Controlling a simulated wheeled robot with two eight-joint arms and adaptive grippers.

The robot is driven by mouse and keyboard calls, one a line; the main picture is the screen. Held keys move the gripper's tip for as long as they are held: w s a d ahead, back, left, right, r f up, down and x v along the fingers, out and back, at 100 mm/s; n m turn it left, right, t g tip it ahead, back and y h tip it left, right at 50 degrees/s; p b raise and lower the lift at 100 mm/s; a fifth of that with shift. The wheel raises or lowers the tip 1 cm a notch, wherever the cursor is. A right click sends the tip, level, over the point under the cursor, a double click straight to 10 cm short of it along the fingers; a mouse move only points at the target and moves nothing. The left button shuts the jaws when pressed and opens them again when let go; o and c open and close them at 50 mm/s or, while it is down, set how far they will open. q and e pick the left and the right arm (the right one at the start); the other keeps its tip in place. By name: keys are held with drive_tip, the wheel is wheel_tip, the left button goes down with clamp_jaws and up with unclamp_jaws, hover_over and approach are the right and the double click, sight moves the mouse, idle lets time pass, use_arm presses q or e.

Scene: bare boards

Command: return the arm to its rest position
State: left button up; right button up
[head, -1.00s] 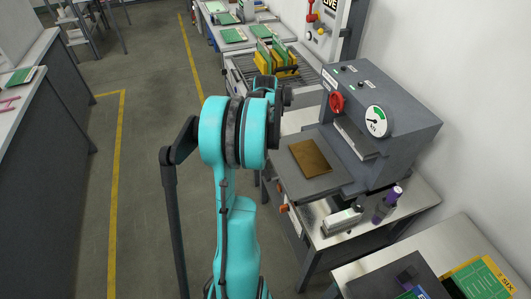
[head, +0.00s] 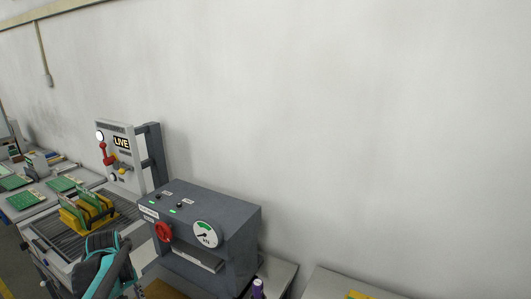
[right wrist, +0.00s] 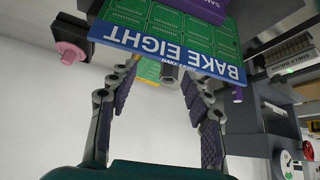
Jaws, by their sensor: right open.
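In the right wrist view my right gripper (right wrist: 160,74) is open, its two dark fingers spread apart. Nothing is held between them. In the head view a teal and black part of my arm (head: 103,268) shows at the lower left, in front of the conveyor and left of the press. The rest of that arm is below the picture. My left gripper is in neither current view.
A grey press (head: 205,225) with a red knob and kN gauge stands against the wall. Left of it are a roller conveyor (head: 45,240), a yellow rack (head: 88,212) with green boards, and a panel marked LIVE (head: 125,165). A purple-topped bottle (head: 257,288) shows at the bottom.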

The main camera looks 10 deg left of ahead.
use_arm(q)
drive_tip(key=d+r+m+t, duration=0.35)
drive_tip(key=d+m, duration=0.25)
drive_tip(key=d, duration=1.3)
drive_tip(key=s+d+m+t, duration=0.2)
drive_tip(key=s+d+m, duration=0.3)
drive_tip(key=d, duration=0.7)
drive_tip(key=shift+s+f+m+t+h, duration=0.35)
drive_tip(key=shift+s+f+m+h, duration=0.05)
drive_tip(key=shift+s, duration=0.3)
